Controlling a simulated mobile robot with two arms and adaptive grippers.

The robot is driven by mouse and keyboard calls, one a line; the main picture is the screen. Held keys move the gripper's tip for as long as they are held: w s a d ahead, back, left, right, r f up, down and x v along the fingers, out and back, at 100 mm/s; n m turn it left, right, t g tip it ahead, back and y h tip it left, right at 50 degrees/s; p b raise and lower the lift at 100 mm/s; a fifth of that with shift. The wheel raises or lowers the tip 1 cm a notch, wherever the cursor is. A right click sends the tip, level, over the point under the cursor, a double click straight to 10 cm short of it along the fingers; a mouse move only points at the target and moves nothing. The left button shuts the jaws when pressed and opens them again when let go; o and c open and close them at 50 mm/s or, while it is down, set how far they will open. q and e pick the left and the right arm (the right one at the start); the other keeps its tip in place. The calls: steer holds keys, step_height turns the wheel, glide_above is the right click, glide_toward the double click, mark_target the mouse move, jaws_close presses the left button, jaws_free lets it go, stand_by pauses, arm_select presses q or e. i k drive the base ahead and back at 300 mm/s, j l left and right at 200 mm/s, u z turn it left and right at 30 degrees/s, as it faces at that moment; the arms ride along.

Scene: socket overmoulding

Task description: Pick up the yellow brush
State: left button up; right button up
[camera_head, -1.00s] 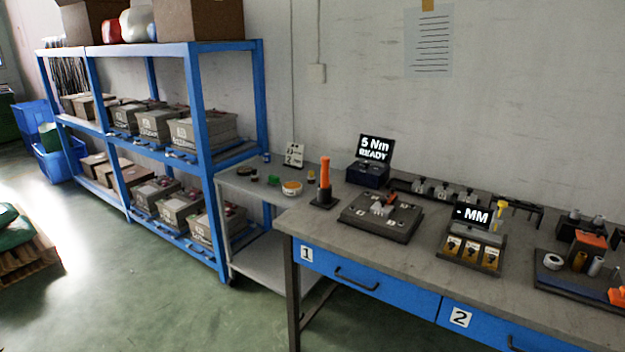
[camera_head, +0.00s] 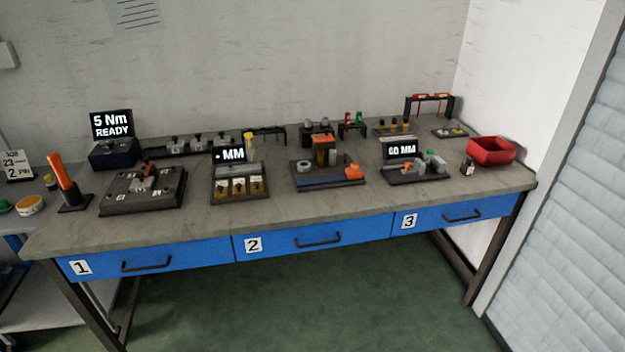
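A small upright item with a yellow top (camera_head: 249,142) stands at the back right of the "MM" display unit (camera_head: 237,190) on the workbench. It may be the yellow brush, but it is too small to tell, and its lower part is partly hidden. No other clearly brush-shaped yellow thing shows. Neither of my grippers is in view.
The grey workbench (camera_head: 200,226) has blue drawers numbered 1 to 3. An orange-handled tool (camera_head: 62,172), a dark fixture plate (camera_head: 143,190), a "60 MM" unit (camera_head: 415,165) and a red bin (camera_head: 492,151) stand on it. The green floor in front is clear.

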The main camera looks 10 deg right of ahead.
mark_target(52, 184)
steer(key=j+z, duration=0.1)
steer(key=z, duration=0.4)
steer(key=j+z, duration=0.4)
steer(key=j, duration=0.45)
steer(key=j+z, duration=0.4)
steer(key=j, duration=0.45)
